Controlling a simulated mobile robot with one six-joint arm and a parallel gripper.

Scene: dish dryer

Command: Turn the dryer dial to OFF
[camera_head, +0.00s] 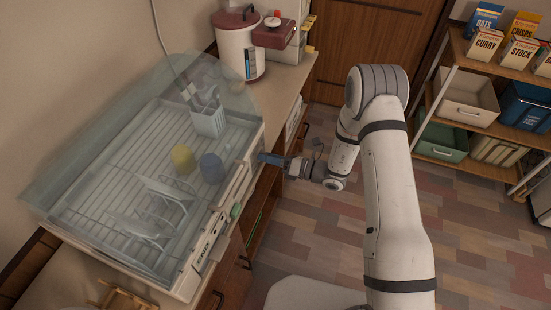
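The dish dryer (198,268) is a white unit with a clear domed lid, standing on the counter at the left. Its front panel faces right and carries small markings. The gap between the fingers is too small to see. No dial or OFF mark can be made out; the gripper may cover the dial.
In the dryer are a yellow cup (183,158), a blue cup (211,168), plates (150,210) and a cutlery holder (208,122). Shelves (480,75) with boxes and bins stand at right. The floor between is clear.

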